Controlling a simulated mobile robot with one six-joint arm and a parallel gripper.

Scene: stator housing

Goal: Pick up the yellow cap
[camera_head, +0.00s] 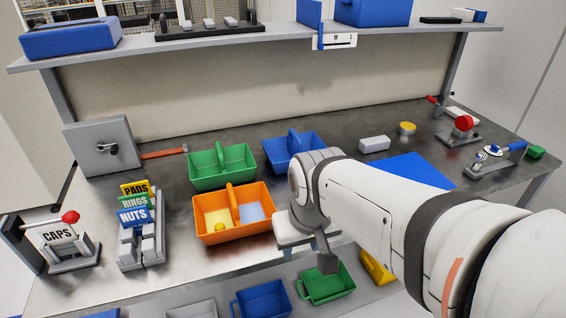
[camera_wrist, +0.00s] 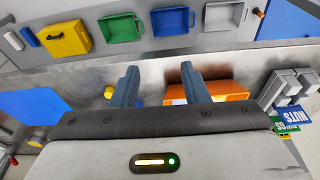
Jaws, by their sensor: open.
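A round yellow piece (camera_head: 407,128) stands at the back right of the bench, beside a light grey block. A small yellow piece (camera_head: 219,227) lies in the left compartment of the orange bin (camera_head: 205,238). The wrist view shows a small yellow piece (camera_wrist: 109,91) on the bench, left of my fingers, and another yellow piece (camera_wrist: 38,138) at far left; I cannot tell which is the cap. My gripper (camera_wrist: 160,74) is open with nothing between its fingers. It is over the bench's front part, right of the orange bin in the head view, partly hidden by my arm.
Green (camera_head: 222,166) and blue (camera_head: 307,152) bins stand behind the orange one. A CAPS stand (camera_head: 70,243) and a labelled rack (camera_head: 140,235) are at left. A blue mat (camera_head: 418,170) and clamp fixtures (camera_head: 463,128) are at right. More bins (camera_head: 262,300) sit below the front edge.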

